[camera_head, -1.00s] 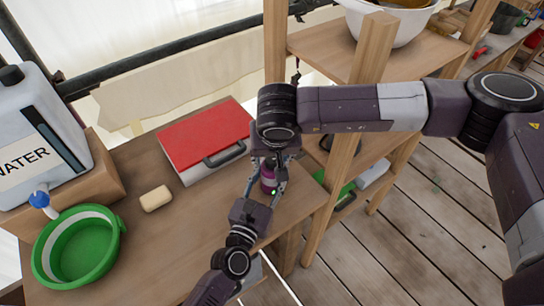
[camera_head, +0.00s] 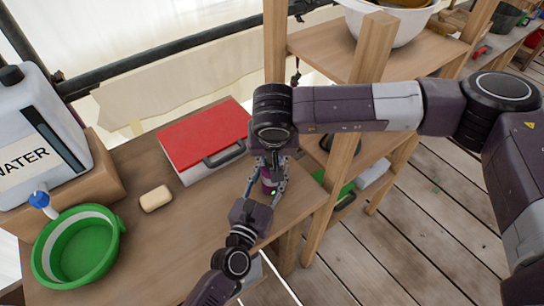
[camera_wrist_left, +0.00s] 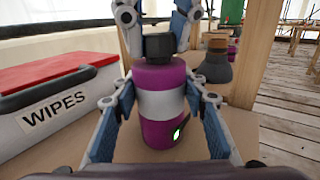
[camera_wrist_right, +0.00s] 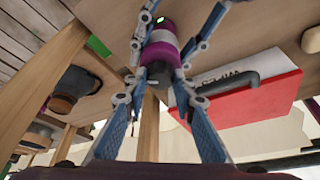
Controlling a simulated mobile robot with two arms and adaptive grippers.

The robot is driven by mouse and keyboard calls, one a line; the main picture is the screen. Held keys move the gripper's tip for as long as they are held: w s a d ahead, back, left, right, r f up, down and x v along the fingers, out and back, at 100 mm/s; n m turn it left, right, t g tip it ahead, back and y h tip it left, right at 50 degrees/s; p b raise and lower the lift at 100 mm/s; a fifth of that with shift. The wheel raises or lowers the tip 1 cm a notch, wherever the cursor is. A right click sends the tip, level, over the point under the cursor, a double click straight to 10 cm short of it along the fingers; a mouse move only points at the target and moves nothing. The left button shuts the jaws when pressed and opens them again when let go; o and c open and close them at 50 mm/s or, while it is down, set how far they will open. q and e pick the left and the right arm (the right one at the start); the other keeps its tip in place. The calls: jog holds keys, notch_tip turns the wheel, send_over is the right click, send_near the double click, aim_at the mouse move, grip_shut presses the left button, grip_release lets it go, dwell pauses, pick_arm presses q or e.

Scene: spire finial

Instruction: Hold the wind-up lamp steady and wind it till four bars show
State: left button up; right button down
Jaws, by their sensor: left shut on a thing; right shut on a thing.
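The wind-up lamp (camera_head: 268,186) stands upright near the table's right end. In the left wrist view it is a purple cylinder (camera_wrist_left: 160,78) with a white band, a black knob (camera_wrist_left: 158,47) on top and a small green light low on its right side; how many bars show is too small to tell. My left gripper (camera_wrist_left: 162,92) is shut on the lamp's body from the near side. My right gripper (camera_head: 270,163) points down from above, shut on the black knob.
A red-lidded wipes box (camera_head: 205,138) is behind and left of the lamp. A bar of soap (camera_head: 155,198), a green basin (camera_head: 80,248) and a water container (camera_head: 38,130) are farther left. A wooden shelf (camera_head: 345,170) rises close on the right, near my right arm.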

jog(key=m, duration=0.2)
jog(key=m+h, duration=0.2)
jog(key=m, duration=0.1)
jog(key=shift+a+m, duration=0.25)
jog(key=shift+m, duration=0.05)
jog(key=m+g+h, duration=0.1)
jog(key=m, duration=0.2)
jog(key=m+g+h, duration=0.1)
jog(key=m, duration=0.2)
jog(key=shift+w+a, duration=0.1)
jog(key=shift+w, duration=0.1)
jog(key=m+g, duration=0.1)
jog(key=m, duration=0.2)
jog(key=m+g, duration=0.1)
jog(key=m, duration=0.1)
jog(key=shift+w+m+h, duration=0.1)
jog(key=shift+m+h, duration=0.3)
jog(key=m+g, duration=0.2)
jog(key=m, duration=0.3)
jog(key=shift+w+m, duration=0.15)
jog(key=shift+m, duration=0.15)
jog(key=c, duration=1.6)
grip_release()
jog(key=v, duration=0.7)
jog(key=shift+r, duration=0.3)
